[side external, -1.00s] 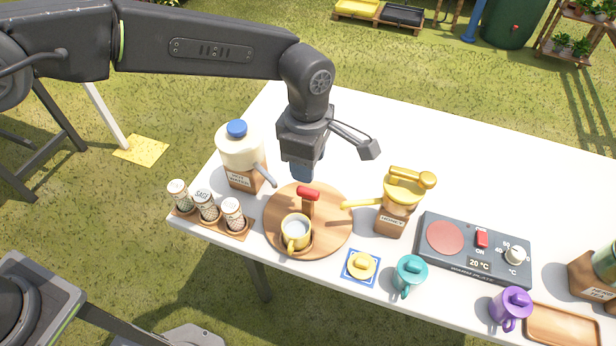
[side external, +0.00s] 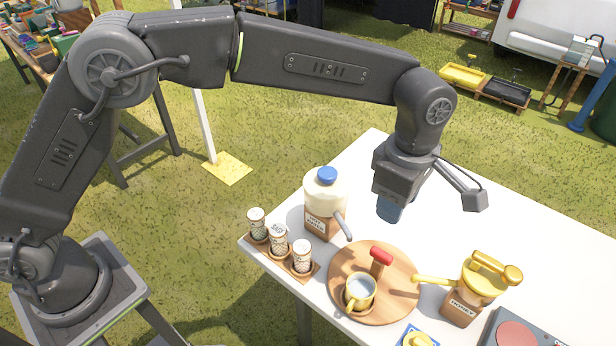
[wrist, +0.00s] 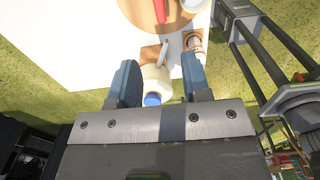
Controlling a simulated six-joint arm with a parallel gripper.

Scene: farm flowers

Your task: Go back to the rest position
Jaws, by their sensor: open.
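My gripper (side external: 389,208) hangs above the white table (side external: 372,150), behind the round wooden board, with its fingers pointing down. In the wrist view my gripper (wrist: 160,82) has its two blue fingers spread apart with nothing held. The round wooden board (side external: 345,262) carries a yellow-handled mug (side external: 360,291) and a red-topped wooden post (side external: 379,259). A cream jug with a blue cap (side external: 326,190) stands left of my gripper. In the wrist view the jug (wrist: 153,84) shows beyond the fingers, lower down.
A wooden rack with several shakers (side external: 279,242) stands at the table's left corner. A yellow-topped honey dispenser (side external: 467,290) stands right of the board. A hotplate (side external: 520,333) is partly cut off at the lower right. The table behind the board looks clear.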

